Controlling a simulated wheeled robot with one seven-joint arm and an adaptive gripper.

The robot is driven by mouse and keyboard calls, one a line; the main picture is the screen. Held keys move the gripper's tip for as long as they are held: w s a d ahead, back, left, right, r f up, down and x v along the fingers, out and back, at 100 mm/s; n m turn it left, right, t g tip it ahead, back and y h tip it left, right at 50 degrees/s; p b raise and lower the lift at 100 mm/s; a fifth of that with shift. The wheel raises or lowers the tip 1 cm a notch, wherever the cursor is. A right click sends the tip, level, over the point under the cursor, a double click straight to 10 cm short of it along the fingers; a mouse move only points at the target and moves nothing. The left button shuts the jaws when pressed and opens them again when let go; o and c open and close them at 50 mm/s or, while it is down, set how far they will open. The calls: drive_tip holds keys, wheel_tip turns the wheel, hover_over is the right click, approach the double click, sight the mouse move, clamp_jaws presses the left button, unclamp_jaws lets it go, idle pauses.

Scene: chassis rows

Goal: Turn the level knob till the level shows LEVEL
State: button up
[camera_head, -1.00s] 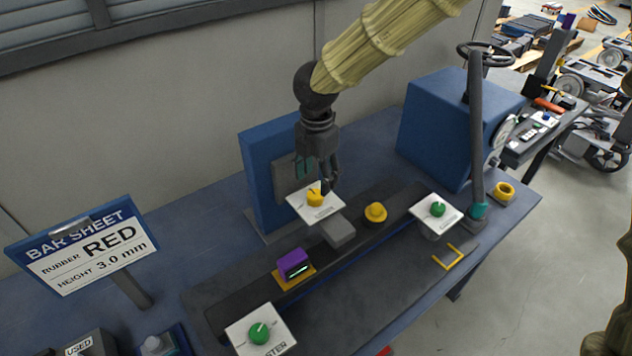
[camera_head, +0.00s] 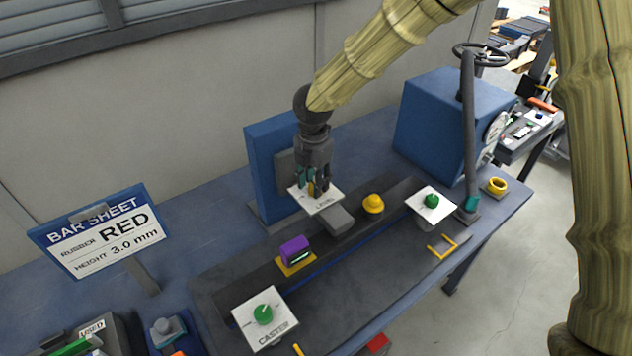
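The yellow knob (camera_head: 311,188) on the middle white plate (camera_head: 324,202) is mostly hidden behind my gripper. The plate's label is too small to read surely. My gripper (camera_head: 314,192) points down over this knob, with its fingers at both sides of it. I cannot tell whether they press on it. The purple level (camera_head: 294,248) sits on a yellow base on the dark bar, left of and nearer than the plate. Its small lit window faces forward, but its reading is too small to make out.
White plates with green knobs stand at the front left (camera_head: 264,314) and right (camera_head: 431,201). A yellow dome (camera_head: 373,203) sits on the bar. A dark post (camera_head: 469,140) with a handwheel and a blue box (camera_head: 445,130) stand right.

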drive_tip(key=shift+w+d+f, duration=0.3)
drive_tip(key=shift+w+f, duration=0.1)
drive_tip(key=shift+f, duration=0.2)
drive_tip(key=shift+c, duration=0.5)
drive_tip(key=shift+r, duration=0.1)
drive_tip(key=shift+c, duration=0.2)
drive_tip(key=shift+n, duration=0.3)
drive_tip(key=shift+r+n+p, duration=0.1)
drive_tip(key=shift+n+p, duration=0.3)
drive_tip(key=shift+n, duration=0.1)
drive_tip(key=n+p, duration=0.2)
drive_tip(key=n, duration=0.2)
drive_tip(key=shift+w+r, duration=0.1)
drive_tip(key=shift+r, duration=0.05)
drive_tip(key=n+p, duration=0.3)
drive_tip(key=n, duration=0.3)
drive_tip(key=shift+p, duration=0.3)
drive_tip(key=shift+w, duration=0.1)
drive_tip(key=o, duration=0.8)
drive_tip(key=shift+o, duration=1.2)
